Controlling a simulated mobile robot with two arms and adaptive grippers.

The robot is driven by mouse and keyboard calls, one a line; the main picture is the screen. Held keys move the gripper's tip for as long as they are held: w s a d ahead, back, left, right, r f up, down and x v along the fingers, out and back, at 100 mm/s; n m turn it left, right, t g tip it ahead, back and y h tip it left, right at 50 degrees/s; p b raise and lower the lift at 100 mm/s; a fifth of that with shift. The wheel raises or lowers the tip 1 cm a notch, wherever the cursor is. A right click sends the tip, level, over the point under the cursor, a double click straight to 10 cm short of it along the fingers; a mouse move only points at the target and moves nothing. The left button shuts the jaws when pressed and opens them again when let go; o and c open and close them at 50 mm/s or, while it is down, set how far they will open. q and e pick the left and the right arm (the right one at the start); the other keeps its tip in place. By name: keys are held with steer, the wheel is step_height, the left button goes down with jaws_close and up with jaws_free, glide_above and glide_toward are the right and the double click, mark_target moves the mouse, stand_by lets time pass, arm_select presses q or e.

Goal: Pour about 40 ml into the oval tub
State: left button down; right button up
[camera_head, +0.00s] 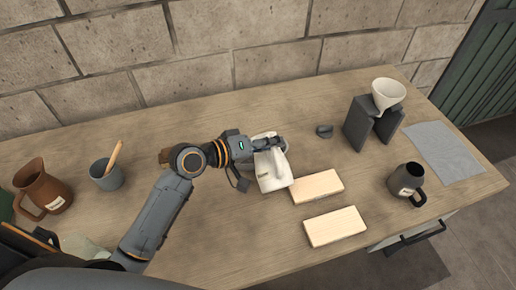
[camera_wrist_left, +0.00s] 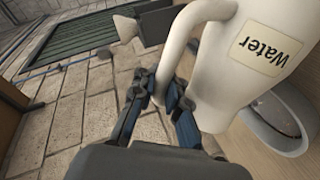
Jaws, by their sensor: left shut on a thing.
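My left gripper (camera_head: 272,145) is shut on the handle of a white jug (camera_head: 273,175), near the middle of the table. In the left wrist view the jug (camera_wrist_left: 225,75) carries a "Water" label and lies tilted over. A pale grey tub with a rounded rim (camera_wrist_left: 287,148) stands on the table beside the jug there; it looks like the oval tub. In the head view the jug and gripper mostly hide that spot. I see no clear stream, and the liquid level is hidden. My right gripper is not in view.
Two pale wooden blocks (camera_head: 318,186) lie right of the jug. A funnel (camera_head: 388,93) on a dark stand, a dark mug (camera_head: 406,180) and a grey cloth (camera_head: 443,150) are farther right. A brown pitcher (camera_head: 42,187) and grey pot (camera_head: 107,176) stand left. A brick wall backs the table.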

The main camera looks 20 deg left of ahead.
mark_target(281, 166)
arm_select(q)
steer(key=shift+s+d, duration=0.35)
steer(key=shift+s, duration=0.25)
stand_by(1.1)
steer(key=shift+s+d, duration=0.15)
steer(key=shift+s, duration=0.1)
steer(key=s+d+m+t+b, duration=0.1)
steer(key=s+d+m+b, duration=0.1)
steer(key=s+m, duration=0.1)
steer(key=shift+s+r+t, duration=0.1)
steer(key=shift+r+t, duration=0.3)
steer(key=shift+s+d+r+m+t, duration=0.1)
steer(key=shift+s+r+m+t, duration=0.15)
steer(key=shift+m, duration=0.25)
steer(key=shift+s+d, duration=0.1)
steer(key=shift+s+d+f+m+y, duration=0.2)
steer(key=shift+f+m+y, duration=0.15)
steer(key=shift+m, duration=0.25)
steer(key=shift+r+t, duration=0.1)
steer(key=shift+t, duration=0.15)
